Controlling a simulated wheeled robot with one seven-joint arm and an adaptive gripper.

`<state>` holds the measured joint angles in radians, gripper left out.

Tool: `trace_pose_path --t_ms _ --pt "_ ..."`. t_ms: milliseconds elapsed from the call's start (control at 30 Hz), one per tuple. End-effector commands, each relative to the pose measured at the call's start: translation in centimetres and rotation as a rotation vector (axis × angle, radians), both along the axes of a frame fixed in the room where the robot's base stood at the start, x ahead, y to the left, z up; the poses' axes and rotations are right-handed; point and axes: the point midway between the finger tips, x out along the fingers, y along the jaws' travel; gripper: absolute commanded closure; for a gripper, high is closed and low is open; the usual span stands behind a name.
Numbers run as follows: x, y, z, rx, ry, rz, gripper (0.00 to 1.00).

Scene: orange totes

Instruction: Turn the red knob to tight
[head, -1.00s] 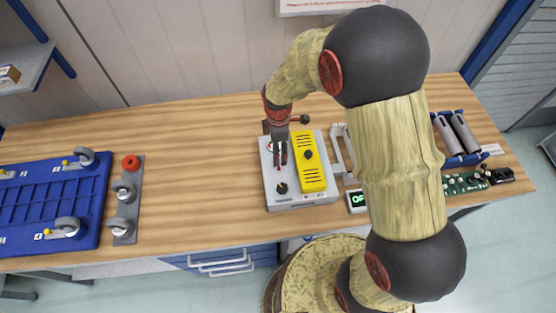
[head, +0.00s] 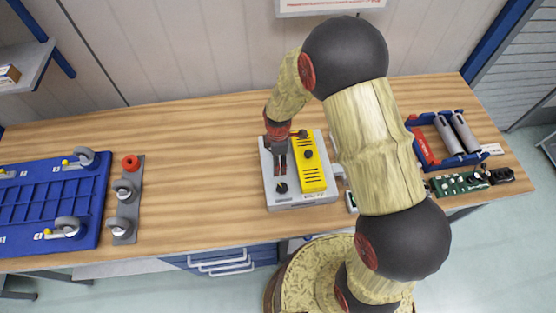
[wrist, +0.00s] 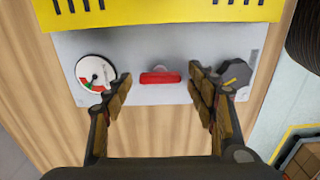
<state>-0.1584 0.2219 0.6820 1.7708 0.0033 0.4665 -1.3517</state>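The red knob (wrist: 160,77), a short red bar, sits on the grey face of a box (wrist: 150,45) in the wrist view. It lies roughly level across the picture, between a round gauge (wrist: 95,74) and a dark knob (wrist: 235,74). My gripper (wrist: 159,80) is open, with one finger on each side of the red knob and clear gaps to both. The left finger overlaps the gauge's edge and the right one covers part of the dark knob. In the head view my gripper (head: 278,165) is over the box's left part and the red knob is hidden.
A yellow slotted block (head: 308,165) stands on the box beside my gripper. A blue tray (head: 455,160) and a green circuit board (head: 460,184) lie to the right. A castered blue platform (head: 50,205) is at the left.

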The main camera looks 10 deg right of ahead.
Motion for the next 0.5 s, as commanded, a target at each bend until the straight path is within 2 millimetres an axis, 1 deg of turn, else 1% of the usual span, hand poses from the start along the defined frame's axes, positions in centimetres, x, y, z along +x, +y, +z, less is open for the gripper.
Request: trace_pose_path --t_ms 67,500 --pt "0.00 0.00 0.01 0.000 0.000 0.000 0.49" --pt "0.00 0.00 0.03 0.000 0.000 0.000 0.74"
